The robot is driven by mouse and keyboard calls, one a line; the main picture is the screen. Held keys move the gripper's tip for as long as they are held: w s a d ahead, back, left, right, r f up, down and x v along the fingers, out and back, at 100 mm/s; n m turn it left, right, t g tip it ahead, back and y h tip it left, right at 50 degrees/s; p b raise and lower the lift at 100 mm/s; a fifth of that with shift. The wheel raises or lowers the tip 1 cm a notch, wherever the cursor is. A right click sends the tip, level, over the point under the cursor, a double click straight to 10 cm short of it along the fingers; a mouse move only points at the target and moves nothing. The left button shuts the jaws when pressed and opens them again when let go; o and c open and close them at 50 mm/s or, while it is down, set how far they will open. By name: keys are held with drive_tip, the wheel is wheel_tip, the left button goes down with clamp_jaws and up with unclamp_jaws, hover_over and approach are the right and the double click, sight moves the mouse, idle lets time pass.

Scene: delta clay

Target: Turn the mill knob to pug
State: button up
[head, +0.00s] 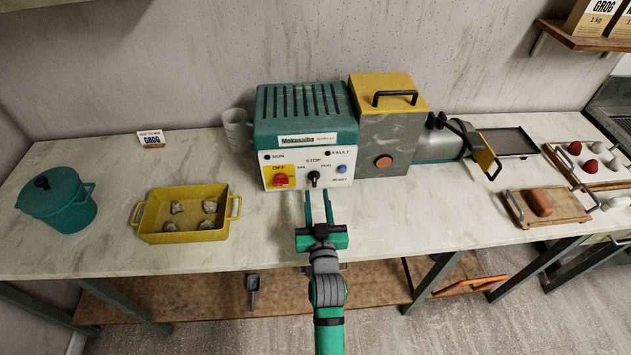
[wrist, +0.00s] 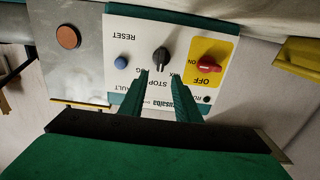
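The mill (head: 305,115) is a teal-topped machine on the bench with a white control panel. Its black knob (head: 314,178) sits at the panel's lower middle, below the STOP label, with PUG to the upper right. The knob also shows in the wrist view (wrist: 160,57), its grip roughly upright in the picture, in line with STOP; its exact pointer is too small to read. My gripper (head: 319,193) is open and empty in front of the panel, fingers pointing at it. In the wrist view the fingertips (wrist: 160,76) are just short of the knob, apparently apart from it.
A red switch (head: 281,180) on a yellow OFF plate is left of the knob, and a blue reset button (head: 342,169) is right. A yellow tray (head: 183,236) with several clay lumps and a teal pot (head: 62,205) stand left. The bench front before the mill is clear.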

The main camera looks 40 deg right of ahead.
sight(315, 179)
drive_tip(key=x, duration=0.6)
drive_tip(key=shift+w+d, duration=0.15)
drive_tip(key=shift+w, duration=0.15)
clamp_jaws()
